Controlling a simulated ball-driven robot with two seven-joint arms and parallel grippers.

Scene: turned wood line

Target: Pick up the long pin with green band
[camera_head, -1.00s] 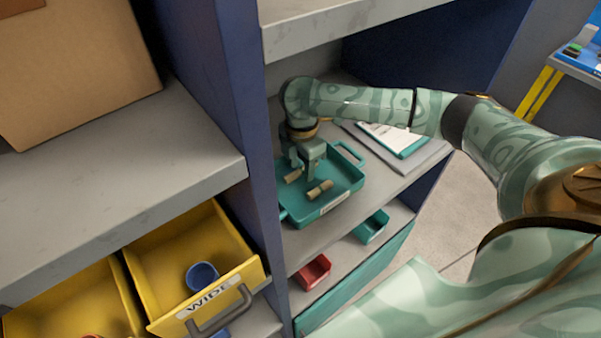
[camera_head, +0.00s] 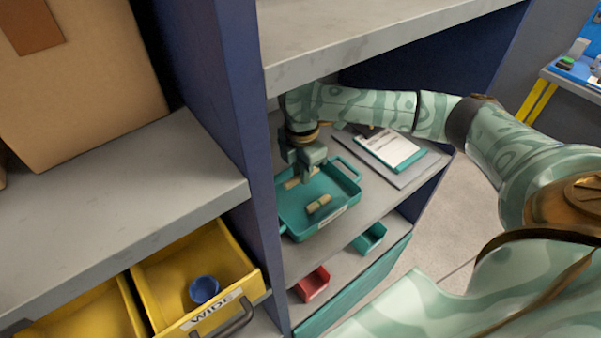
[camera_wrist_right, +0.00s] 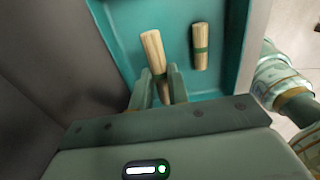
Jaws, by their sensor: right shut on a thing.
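My right gripper (camera_head: 305,176) reaches down into a teal tray (camera_head: 345,200) on the shelf. In the right wrist view the gripper (camera_wrist_right: 163,88) is shut on the long pin (camera_wrist_right: 153,52), a pale wooden stick with a dark green band close to the fingertips. In the head view this long pin (camera_head: 292,183) is partly hidden by the gripper. A shorter wooden pin with a green band (camera_wrist_right: 200,46) lies apart, to the right in the wrist view; it also shows in the head view (camera_head: 318,204). My left gripper is out of view.
A dark blue upright (camera_head: 215,110) stands close left of the tray, with a shelf board (camera_head: 390,35) above. A clipboard (camera_head: 390,148) lies behind right. Red (camera_head: 312,283) and teal (camera_head: 370,238) bins sit below; yellow drawers (camera_head: 195,270) are at left.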

